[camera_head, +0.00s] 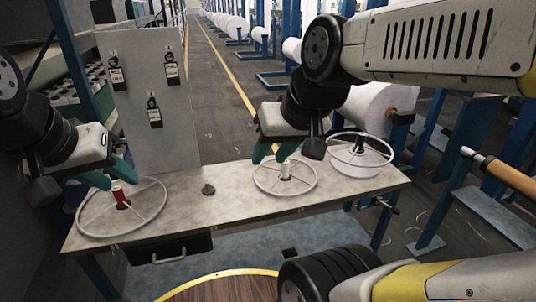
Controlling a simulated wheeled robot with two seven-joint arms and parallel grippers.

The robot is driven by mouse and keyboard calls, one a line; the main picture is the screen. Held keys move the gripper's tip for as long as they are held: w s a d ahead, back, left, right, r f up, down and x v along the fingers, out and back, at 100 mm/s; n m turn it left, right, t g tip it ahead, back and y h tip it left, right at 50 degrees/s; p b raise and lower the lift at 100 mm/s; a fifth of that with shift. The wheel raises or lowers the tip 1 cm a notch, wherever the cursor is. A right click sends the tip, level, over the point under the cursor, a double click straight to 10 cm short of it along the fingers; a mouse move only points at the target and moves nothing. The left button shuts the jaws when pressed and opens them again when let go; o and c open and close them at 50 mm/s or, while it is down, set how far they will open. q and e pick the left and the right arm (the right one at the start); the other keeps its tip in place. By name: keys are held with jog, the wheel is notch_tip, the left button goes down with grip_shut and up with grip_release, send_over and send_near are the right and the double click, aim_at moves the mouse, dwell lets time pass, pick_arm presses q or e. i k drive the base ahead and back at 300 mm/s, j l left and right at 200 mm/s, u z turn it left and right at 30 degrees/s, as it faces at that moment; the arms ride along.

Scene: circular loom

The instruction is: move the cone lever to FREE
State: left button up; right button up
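I cannot make out which part is the cone lever, and no FREE mark is readable. A small dark knob (208,189) stands on the grey table (222,207) between the left and middle wheels. A dark crank handle (388,205) sticks out at the table's right end. My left gripper (110,174) has its teal fingers apart, over the left wheel (152,215) and close to its red hub piece (118,194). My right gripper (275,153) has its teal fingers apart above the middle wheel (267,189), near its pale hub post (285,169). I see nothing held in either gripper.
A grey upright panel (185,125) with several tagged dark fittings stands at the table's back left. A third wheel (352,168) lies at the table's right. A black drawer (168,249) hangs under the front edge. A white roll (370,108) stands behind on the right.

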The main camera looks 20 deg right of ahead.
aim_at(394, 209)
jog(key=l, duration=2.15)
jog(key=i+j+u, duration=0.2)
jog(key=u, duration=0.2)
jog(key=i+j+u, duration=0.35)
jog(key=i+u, duration=0.15)
jog(key=u, duration=0.25)
jog(key=i+u, duration=0.35)
jog(key=k+z, duration=0.15)
jog(key=z, duration=3.55)
